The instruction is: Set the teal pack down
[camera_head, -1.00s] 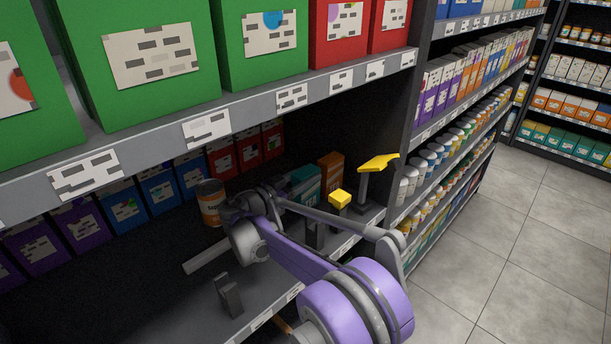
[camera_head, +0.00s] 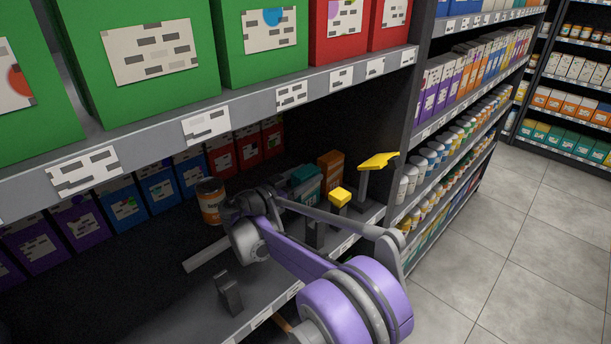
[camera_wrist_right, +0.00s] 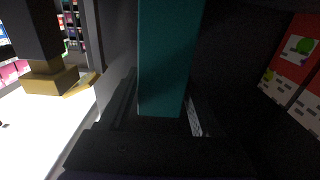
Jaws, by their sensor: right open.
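The teal pack (camera_head: 306,182) stands on the lower shelf, just behind my right forearm, beside an orange box. In the right wrist view the teal pack (camera_wrist_right: 168,60) is close and upright. My right gripper (camera_wrist_right: 158,112) is open, with its dark fingers on either side of the pack's lower end; I cannot tell whether they touch it. In the head view the right gripper (camera_head: 262,200) is largely hidden by its own wrist. My left gripper is not in view.
An orange can (camera_head: 210,202) stands left of my wrist. An orange box (camera_head: 331,168), a yellow-topped dark stand (camera_head: 339,198) and a yellow hammer-shaped piece (camera_head: 378,162) are at right. A small dark block (camera_head: 229,294) is near the shelf front. The upper shelf (camera_head: 240,112) overhangs.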

